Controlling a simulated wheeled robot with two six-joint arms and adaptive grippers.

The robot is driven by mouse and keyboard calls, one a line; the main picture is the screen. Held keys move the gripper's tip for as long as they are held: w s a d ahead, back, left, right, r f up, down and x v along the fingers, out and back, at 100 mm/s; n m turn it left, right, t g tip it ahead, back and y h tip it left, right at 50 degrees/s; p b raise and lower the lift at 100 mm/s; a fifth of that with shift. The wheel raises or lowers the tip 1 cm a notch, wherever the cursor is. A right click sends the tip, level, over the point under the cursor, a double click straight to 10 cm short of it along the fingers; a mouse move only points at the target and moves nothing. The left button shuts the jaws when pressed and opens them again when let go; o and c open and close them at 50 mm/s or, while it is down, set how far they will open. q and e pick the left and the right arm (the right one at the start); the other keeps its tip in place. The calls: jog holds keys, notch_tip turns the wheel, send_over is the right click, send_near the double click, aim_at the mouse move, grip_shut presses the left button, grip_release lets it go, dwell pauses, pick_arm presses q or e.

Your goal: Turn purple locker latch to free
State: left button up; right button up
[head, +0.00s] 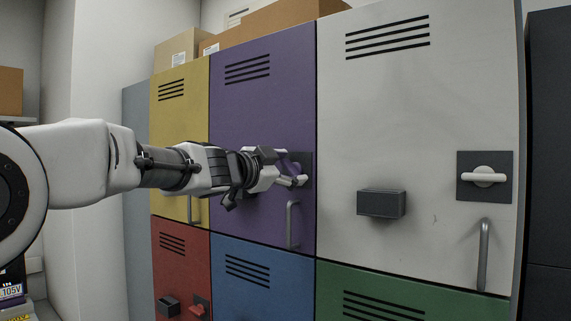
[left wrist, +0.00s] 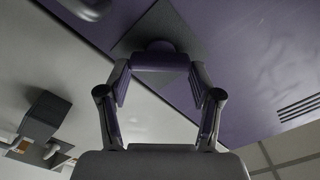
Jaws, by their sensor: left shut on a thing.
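The purple locker (head: 262,105) stands in the upper row between the yellow and white lockers, its door flush and closed. Its latch sits on a dark square plate (head: 306,163) at the door's right edge, above the door handle (head: 292,225). My left gripper (head: 291,174) reaches in from the left and is shut on the latch, covering most of it. In the left wrist view the latch (left wrist: 160,60) lies between the two fingers, in front of the plate (left wrist: 130,38) and the purple door (left wrist: 240,60). The latch's exact angle is hard to tell. My right gripper is not in view.
The white locker (head: 420,110) on the right has a horizontal latch (head: 484,177), a dark box (head: 381,203) and a handle (head: 484,255). The yellow locker (head: 182,125) is on the left. Red (head: 178,262), blue (head: 262,275) and green (head: 410,285) lockers lie below. Cardboard boxes (head: 270,20) sit on top.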

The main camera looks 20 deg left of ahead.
pick_arm(q)
jog(key=m, duration=0.5)
jog(key=shift+w+f, duration=0.1)
jog(key=shift+f, duration=0.05)
jog(key=shift+m+b, duration=0.4)
jog(key=shift+m, duration=1.5)
jog(key=shift+w, duration=0.1)
jog(key=o, duration=1.1)
jog(key=shift+w, duration=0.1)
jog(key=shift+o, duration=0.2)
jog(key=shift+w+f, duration=0.1)
jog(key=shift+w, duration=0.1)
jog(key=shift+s, duration=0.1)
